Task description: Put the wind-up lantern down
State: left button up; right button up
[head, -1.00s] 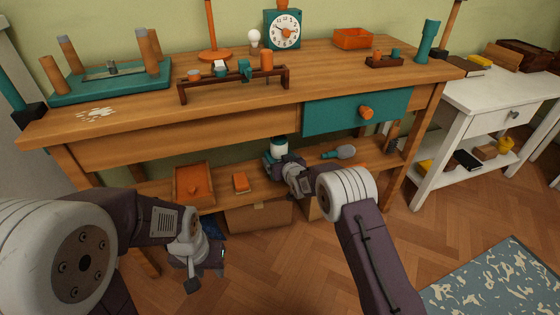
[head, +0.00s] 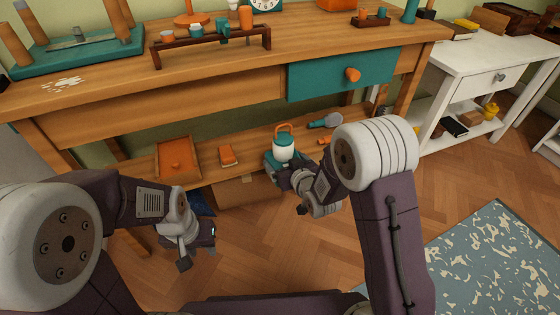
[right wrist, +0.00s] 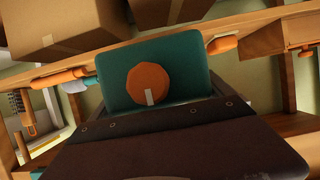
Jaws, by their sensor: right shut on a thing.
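The wind-up lantern (head: 284,149) has a teal base, a white globe and an orange handle. It is upright at the front of the lower shelf in the head view. My right gripper (head: 280,176) is shut on its base from the front. In the right wrist view the teal base (right wrist: 185,61) fills the middle, with a round orange knob (right wrist: 148,84) facing the camera. I cannot tell whether the base touches the shelf. My left gripper (head: 197,250) hangs low in front of the bench, away from the lantern; its finger gap is unclear.
The lower shelf (head: 250,146) holds an orange tray (head: 178,158), a small orange box (head: 227,155) and a teal brush-like tool (head: 325,121). The bench top with a teal drawer (head: 330,80) overhangs it. A cardboard box (head: 240,190) stands underneath.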

jog(key=shift+s+r, duration=0.1)
jog(key=shift+s, duration=0.15)
